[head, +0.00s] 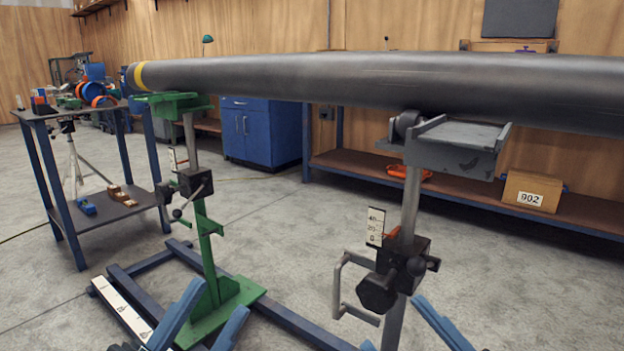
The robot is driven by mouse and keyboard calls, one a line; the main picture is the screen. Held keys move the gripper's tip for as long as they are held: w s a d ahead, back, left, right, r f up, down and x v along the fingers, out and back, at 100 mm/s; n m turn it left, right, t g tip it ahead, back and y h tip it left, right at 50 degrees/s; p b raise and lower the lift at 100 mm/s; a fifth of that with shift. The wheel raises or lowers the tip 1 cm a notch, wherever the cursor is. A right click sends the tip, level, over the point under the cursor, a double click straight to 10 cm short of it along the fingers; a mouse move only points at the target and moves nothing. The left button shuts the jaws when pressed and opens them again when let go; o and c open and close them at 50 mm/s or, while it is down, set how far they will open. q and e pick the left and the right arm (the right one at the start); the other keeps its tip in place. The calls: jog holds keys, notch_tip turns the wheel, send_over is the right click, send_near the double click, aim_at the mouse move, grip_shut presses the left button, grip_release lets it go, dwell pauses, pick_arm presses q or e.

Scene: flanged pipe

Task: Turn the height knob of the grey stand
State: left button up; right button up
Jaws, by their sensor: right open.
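The grey stand (411,200) is upright at the right, with its grey head under the dark pipe (390,82). My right gripper (393,321) is open at the bottom edge, around the lower post in the picture; contact cannot be told. My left gripper (221,297) is open and empty before the green stand's base.
The green stand (208,240) supports the pipe's yellow-banded end at the left. Blue floor beams (300,325) run between the stands. A side table (100,190) is at the left, a long low shelf (460,190) behind. Open floor lies between.

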pick_arm(q)
notch_tip(320, 180, down, 7)
jog(key=n+g+y+p, duration=0.2)
jog(key=n+y+p, duration=0.6)
jog(key=p, duration=0.1)
pick_arm(e)
notch_tip(320, 180, down, 4)
jog(key=f+m+t+h, duration=0.1)
jog(key=m+t+h, duration=0.1)
jog(key=m+h, duration=0.85)
pick_arm(q)
jog(key=s+a+r+n+g+y+p, duration=0.1)
jog(key=r+p, duration=0.4)
jog(key=p, duration=1.3)
jog(key=s+a+r+n+g+y+p, duration=0.1)
jog(key=r+g+y+p, duration=0.4)
jog(key=p, duration=1.3)
jog(key=a+n+g, duration=0.1)
jog(key=a, duration=0.1)
jog(key=shift+s+a, duration=0.2)
jog(key=shift+a, duration=0.2)
pick_arm(e)
jog(key=s+d+r+m+g+h, duration=0.1)
jog(key=d+r+m+g+h, duration=0.3)
jog(key=r+g, duration=0.3)
notch_tip(320, 180, up, 3)
jog(key=shift+s+d+r+g+h, duration=0.1)
jog(key=shift+s+d+g+h, duration=0.2)
jog(key=shift+d+g+h, duration=0.25)
